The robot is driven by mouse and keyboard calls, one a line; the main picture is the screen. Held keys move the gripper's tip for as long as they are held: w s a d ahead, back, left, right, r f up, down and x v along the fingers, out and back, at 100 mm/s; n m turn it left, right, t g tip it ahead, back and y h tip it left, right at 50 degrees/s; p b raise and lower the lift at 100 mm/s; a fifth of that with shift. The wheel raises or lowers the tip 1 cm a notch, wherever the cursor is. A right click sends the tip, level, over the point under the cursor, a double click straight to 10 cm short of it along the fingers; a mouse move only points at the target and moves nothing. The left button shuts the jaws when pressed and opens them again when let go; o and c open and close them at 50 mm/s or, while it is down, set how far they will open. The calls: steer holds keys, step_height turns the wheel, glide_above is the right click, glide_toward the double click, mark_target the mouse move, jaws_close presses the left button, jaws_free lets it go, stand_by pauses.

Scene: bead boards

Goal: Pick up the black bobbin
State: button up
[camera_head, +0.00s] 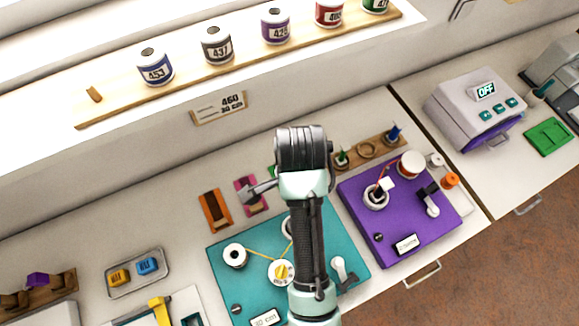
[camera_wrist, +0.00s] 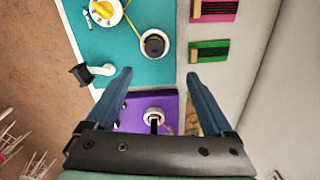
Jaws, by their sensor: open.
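The black bobbin (camera_wrist: 155,44) shows in the wrist view as a dark round top on a white round holder (camera_wrist: 166,41) on the teal board (camera_wrist: 140,68). In the head view my arm covers most of that spot, and only a white rim (camera_head: 287,226) shows beside it on the teal board (camera_head: 220,285). My gripper (camera_wrist: 158,75) is open, with nothing between its two blue fingers. In the wrist picture the bobbin lies just beyond the fingertips, between their lines and apart from them.
A white spool (camera_head: 234,255) with yellow thread and a yellow piece (camera_head: 281,272) share the teal board. A white crank (camera_head: 343,270) stands near its right side. The purple board (camera_head: 400,240) lies to the right. Orange (camera_head: 215,210) and pink thread cards lie behind.

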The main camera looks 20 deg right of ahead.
steer(key=f, duration=0.6)
steer(key=shift+s+f, duration=0.1)
steer(key=shift+s, duration=0.3)
steer(key=shift+w+a+f+p, duration=0.1)
steer(key=shift+f+p, duration=0.3)
steer(key=shift+f, duration=2.8)
jaws_close()
